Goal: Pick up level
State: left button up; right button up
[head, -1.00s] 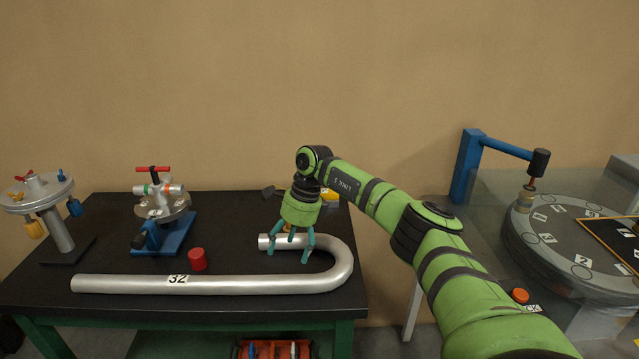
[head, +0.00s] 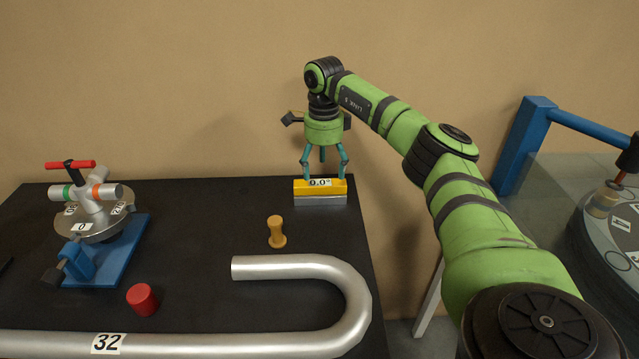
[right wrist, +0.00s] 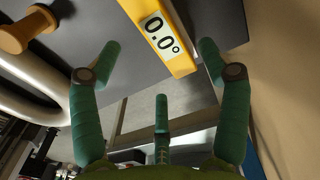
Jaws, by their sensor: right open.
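The level (head: 333,188) is a yellow block with a grey base and a "0.0°" display, on the black table near its back right corner. My right gripper (head: 322,172) is open just above it, pointing down. In the right wrist view the level (right wrist: 160,36) lies between two spread teal fingers, and the third finger is apart from it, so the open right gripper (right wrist: 160,85) holds nothing. Whether any fingertip touches the level I cannot tell. My left gripper is not in view.
A silver U-shaped pipe (head: 250,340) marked 32 lies in front. A yellow spool-shaped peg (head: 277,232) and a red cylinder (head: 142,300) stand near it. A valve fixture on a blue base (head: 127,250) is at left. The table around the peg is clear.

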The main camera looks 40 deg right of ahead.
aim_at(320, 185)
jog(key=shift+s+a+f+p, duration=0.1)
jog(key=shift+a+f+p, duration=0.1)
jog(key=shift+f, duration=0.2)
jog(key=shift+s+a+f+p, duration=0.1)
jog(key=shift+a+f+p, duration=0.1)
jog(key=shift+f, duration=0.15)
jog(key=f, duration=0.2)
jog(key=w+f+p, duration=0.1)
jog(key=f, duration=0.1)
jog(key=shift+d, duration=0.1)
jog(key=shift+f, duration=0.25)
jog(key=c, duration=1.4)
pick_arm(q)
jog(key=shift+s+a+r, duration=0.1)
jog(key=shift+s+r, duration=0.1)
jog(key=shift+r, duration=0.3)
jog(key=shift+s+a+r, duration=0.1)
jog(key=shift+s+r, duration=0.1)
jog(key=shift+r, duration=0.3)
pick_arm(e)
jog(key=shift+o, duration=0.2)
